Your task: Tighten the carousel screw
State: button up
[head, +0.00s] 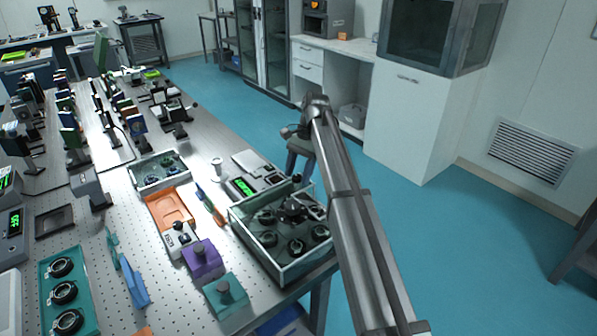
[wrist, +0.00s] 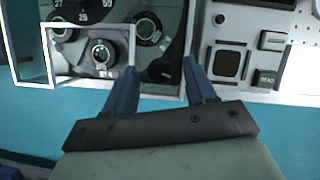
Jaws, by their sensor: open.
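The glass-walled case (head: 262,262) at the table's right edge holds several round black parts (head: 297,246). I take these for the carousel, but cannot pick out its screw for sure. My gripper (wrist: 160,70) is open and empty. Its blue fingers straddle the case's near right corner, the left one beside the knob.
A grey device with a green display (head: 244,187) stands behind the case; a panel with a dark square screen and buttons (wrist: 227,63) lies right of my fingers. Orange tray (head: 170,207), purple block (head: 202,262) and teal block (head: 226,296) crowd the left. Open floor (head: 450,230) lies right.

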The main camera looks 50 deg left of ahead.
jog(key=shift+w+a+r, duration=0.15)
jog(key=shift+w+r, duration=0.2)
jog(key=shift+r, duration=0.3)
jog(key=w+a, duration=0.2)
jog(key=w, duration=0.9)
jog(key=shift+w+a+f, duration=0.15)
jog(key=shift+w+a, duration=0.05)
jog(key=shift+a, duration=0.15)
